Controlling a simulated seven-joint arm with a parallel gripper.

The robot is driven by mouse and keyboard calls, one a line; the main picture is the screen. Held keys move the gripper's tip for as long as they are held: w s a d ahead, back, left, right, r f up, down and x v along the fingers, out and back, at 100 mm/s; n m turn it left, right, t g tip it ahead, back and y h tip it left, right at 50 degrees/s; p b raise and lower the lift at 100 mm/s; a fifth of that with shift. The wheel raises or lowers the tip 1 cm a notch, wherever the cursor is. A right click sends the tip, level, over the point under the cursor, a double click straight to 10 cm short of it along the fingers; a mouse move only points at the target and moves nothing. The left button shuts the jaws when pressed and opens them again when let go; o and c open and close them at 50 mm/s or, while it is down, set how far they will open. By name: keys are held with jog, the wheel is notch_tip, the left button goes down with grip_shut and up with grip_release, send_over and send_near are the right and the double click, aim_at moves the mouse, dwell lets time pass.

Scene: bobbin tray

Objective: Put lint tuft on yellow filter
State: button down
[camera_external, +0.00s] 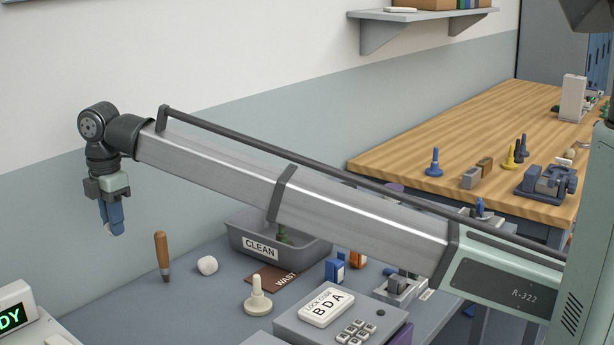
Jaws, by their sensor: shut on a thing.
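My gripper (110,222) is at the far left, pointing down and raised in front of the wall. Its blue fingers are shut on a small whitish thing (107,229), mostly hidden between them. It may be the lint tuft, but too little shows to be sure. A rounded white lump (207,265) lies on the grey bench, lower and to the right of my gripper. I cannot make out a yellow filter in this view; my long arm hides part of the bench.
A wooden-handled tool (162,252) stands near the white lump. A grey CLEAN bin (240,245), a brown WASTE mat (263,279), a cream knobbed piece (258,301) and a keypad box (293,319) are on the bench. A wooden table (405,150) stands behind.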

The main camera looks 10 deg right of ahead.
jog(key=w+d+m, duration=0.1)
jog(key=w+d, duration=0.4)
jog(key=w, duration=0.3)
jog(key=w+d+m, duration=0.1)
jog(key=w+d, duration=0.5)
jog(key=w, duration=0.2)
jog(key=w+d+m, duration=0.3)
jog(key=w+d, duration=1.1)
jog(key=d, duration=0.4)
jog(key=w+d+m, duration=0.4)
jog(key=w+d, duration=1)
jog(key=d, duration=0.3)
jog(key=shift+s+d+f, duration=0.1)
jog(key=shift+d+f, duration=0.1)
jog(key=shift+f, duration=3.35)
jog(key=shift+d+f, duration=0.15)
jog(key=shift+f, duration=3.4)
jog(key=shift+f, duration=0.15)
jog(key=c, duration=1)
grip_release()
jog(key=shift+c, duration=0.2)
notch_tip(320, 180, up, 12)
